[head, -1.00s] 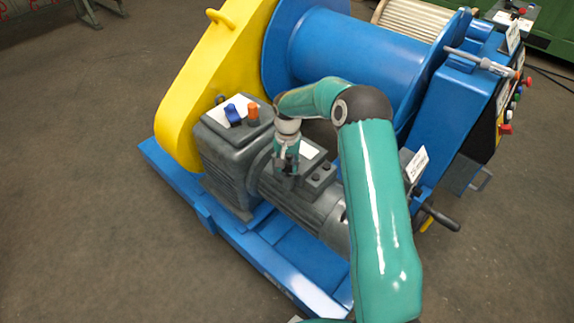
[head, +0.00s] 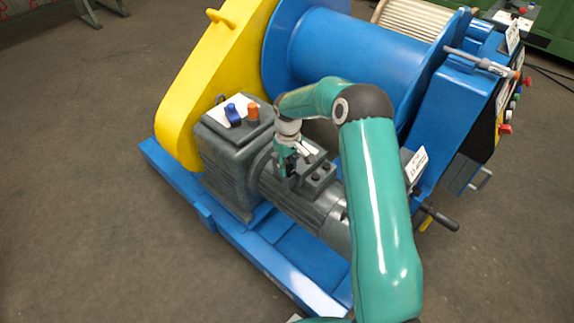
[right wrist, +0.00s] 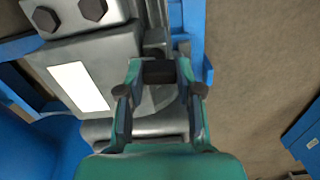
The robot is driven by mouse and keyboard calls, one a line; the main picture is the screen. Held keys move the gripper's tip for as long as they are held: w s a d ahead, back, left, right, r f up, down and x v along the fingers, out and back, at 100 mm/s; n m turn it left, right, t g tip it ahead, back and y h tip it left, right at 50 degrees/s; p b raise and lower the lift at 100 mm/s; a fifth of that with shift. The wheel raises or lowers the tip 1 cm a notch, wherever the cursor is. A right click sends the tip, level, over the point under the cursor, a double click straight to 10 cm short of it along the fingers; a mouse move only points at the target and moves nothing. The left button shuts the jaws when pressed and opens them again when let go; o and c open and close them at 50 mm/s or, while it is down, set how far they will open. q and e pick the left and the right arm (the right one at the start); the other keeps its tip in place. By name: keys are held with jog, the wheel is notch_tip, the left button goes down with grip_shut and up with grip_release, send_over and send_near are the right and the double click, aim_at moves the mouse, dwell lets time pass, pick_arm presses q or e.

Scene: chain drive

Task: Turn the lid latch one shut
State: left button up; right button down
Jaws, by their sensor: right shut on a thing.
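My right gripper (head: 286,166) is over the dark grey motor (head: 302,201), at the box on its top. In the right wrist view its two green fingers (right wrist: 160,88) are shut on a small dark block, which I take to be lid latch one (right wrist: 158,71). The fingers hide much of the latch in the head view. The lid of the box (right wrist: 119,48) lies beside the fingers, with a white label (right wrist: 80,87). I cannot tell the latch's exact angle. My left gripper is not in view.
A grey gearbox (head: 225,165) with blue and orange caps stands left of the gripper. Behind are a yellow chain guard (head: 205,75) and a blue drum (head: 340,50). A crank handle (head: 440,218) sticks out at the right.

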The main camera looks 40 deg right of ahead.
aim_at(287, 166)
jog(key=shift+n, duration=0.6)
jog(key=c, duration=0.8)
grip_release()
jog(key=shift+o, duration=0.2)
notch_tip(287, 166, up, 12)
